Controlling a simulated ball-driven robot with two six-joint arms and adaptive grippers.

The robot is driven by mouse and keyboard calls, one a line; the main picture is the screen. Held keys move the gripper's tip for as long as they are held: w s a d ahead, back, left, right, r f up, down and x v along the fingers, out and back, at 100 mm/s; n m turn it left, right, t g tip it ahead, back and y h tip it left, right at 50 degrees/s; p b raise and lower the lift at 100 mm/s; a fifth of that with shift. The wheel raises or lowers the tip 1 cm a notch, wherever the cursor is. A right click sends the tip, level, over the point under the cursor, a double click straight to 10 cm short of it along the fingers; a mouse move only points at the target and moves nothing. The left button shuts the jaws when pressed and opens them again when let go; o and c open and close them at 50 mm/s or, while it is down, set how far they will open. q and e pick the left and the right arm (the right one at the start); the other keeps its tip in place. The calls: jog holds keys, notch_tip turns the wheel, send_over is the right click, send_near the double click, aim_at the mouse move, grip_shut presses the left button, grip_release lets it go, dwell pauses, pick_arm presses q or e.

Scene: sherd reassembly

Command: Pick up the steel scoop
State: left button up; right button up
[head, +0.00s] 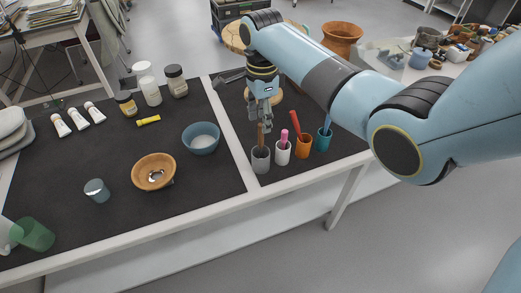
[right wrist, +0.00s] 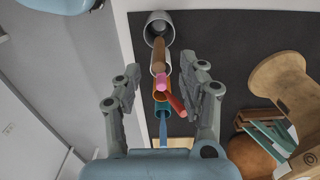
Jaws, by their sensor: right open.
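No scoop head can be made out clearly in either view. A brown handle (head: 261,134) stands up out of a grey cup (head: 261,160); what is at its lower end is hidden in the cup. My right gripper (head: 262,117) points down over this cup, close to the handle's top. In the right wrist view, the brown handle (right wrist: 158,54) leans out of the grey cup (right wrist: 158,22), and the right gripper (right wrist: 161,72) is open with its fingers apart on both sides of the row of handles. My left gripper is not in view.
Beside the grey cup stand a white cup (head: 283,156) with a pink handle, an orange cup (head: 303,150) with a red handle and a teal cup (head: 323,141) with a blue handle. A blue bowl (head: 201,140) and a wooden bowl (head: 142,177) sit to the left.

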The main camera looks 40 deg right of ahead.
send_over(261, 148)
jog(key=f, duration=0.4)
jog(key=shift+w+d+f, duration=0.2)
jog(key=shift+w+f, duration=0.15)
jog(key=shift+f, duration=0.05)
jog(key=shift+c, duration=0.3)
grip_shut()
